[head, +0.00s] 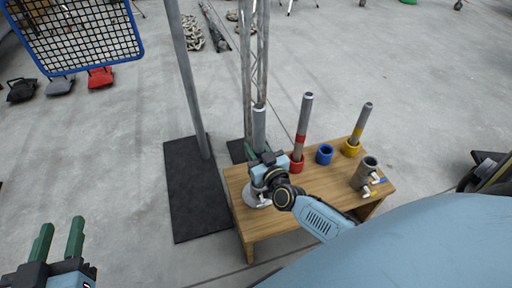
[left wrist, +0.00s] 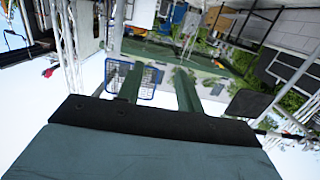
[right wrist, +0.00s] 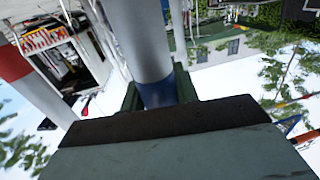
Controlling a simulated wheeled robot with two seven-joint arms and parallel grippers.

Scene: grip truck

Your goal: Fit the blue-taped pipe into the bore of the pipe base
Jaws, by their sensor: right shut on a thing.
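The blue-taped pipe is a grey tube (head: 259,122) standing roughly upright at the table's left side. My right gripper (head: 262,158) is shut on it. In the right wrist view its blue tape (right wrist: 158,92) lies between the green fingers. The pipe base shows as a pale round flange (head: 256,199) on the tabletop, just below my right gripper. The gripper hides the pipe's lower end and the base's bore, so I cannot tell whether the pipe is inside. My left gripper (head: 60,236) is open and empty at the lower left, away from the table.
On the wooden table (head: 236,186) stand a red-banded pipe (head: 302,120) in a red socket, an empty blue socket (head: 324,154), a yellow-banded pipe (head: 361,122) in a yellow socket, and a grey cup (head: 365,172). A pole on a black mat (head: 185,200) stands left of the table.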

